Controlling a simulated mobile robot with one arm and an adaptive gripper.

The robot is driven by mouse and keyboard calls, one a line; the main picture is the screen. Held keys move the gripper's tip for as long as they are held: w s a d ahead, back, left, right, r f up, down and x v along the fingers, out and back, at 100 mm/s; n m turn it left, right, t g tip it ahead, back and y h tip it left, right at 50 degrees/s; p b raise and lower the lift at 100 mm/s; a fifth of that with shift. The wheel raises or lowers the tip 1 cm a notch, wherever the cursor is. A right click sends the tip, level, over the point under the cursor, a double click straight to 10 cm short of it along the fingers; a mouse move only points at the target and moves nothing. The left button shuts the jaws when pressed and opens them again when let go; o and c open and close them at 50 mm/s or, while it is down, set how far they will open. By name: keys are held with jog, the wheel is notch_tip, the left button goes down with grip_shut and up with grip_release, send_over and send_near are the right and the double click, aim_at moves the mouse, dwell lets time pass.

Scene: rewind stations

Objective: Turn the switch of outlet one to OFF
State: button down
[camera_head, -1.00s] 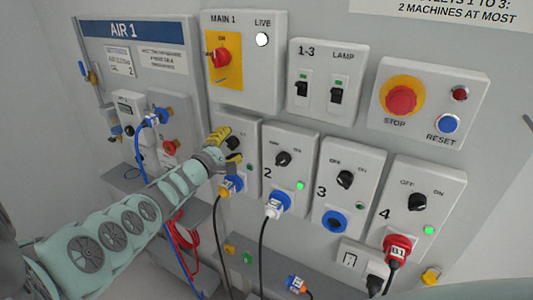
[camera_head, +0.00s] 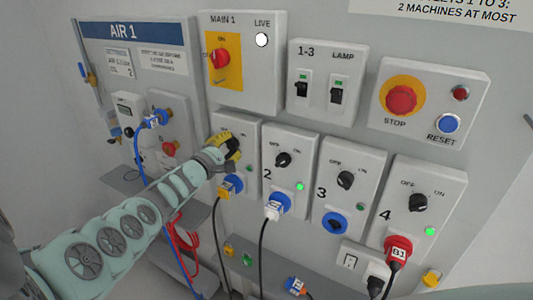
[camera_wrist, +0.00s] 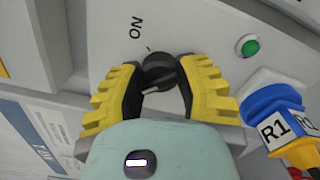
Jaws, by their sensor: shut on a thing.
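The outlet one box (camera_head: 246,133) is the leftmost of the outlet row in the head view. Its black switch knob (camera_wrist: 160,70) shows in the wrist view between the two yellow fingers of my gripper (camera_wrist: 158,92). The gripper is shut on the knob, with a finger on either side. A white mark shows on the knob's near side; I cannot tell its exact setting. The ON label (camera_wrist: 136,27) shows upside down above the knob. Outlet one's lamp (camera_wrist: 250,47) is dull green. In the head view my gripper (camera_head: 229,147) hides the knob.
A plug marked R1 (camera_wrist: 283,125) sits in outlet one's blue socket, close to the gripper. Outlet two (camera_head: 291,145), outlet three (camera_head: 352,165) and outlet four (camera_head: 432,180) stand to the right. The main switch box (camera_head: 262,75) is above. Cables hang below.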

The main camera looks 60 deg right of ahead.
jog(key=shift+w+a+f, duration=0.1)
jog(key=c, duration=0.6)
grip_release()
jog(key=shift+o, duration=0.2)
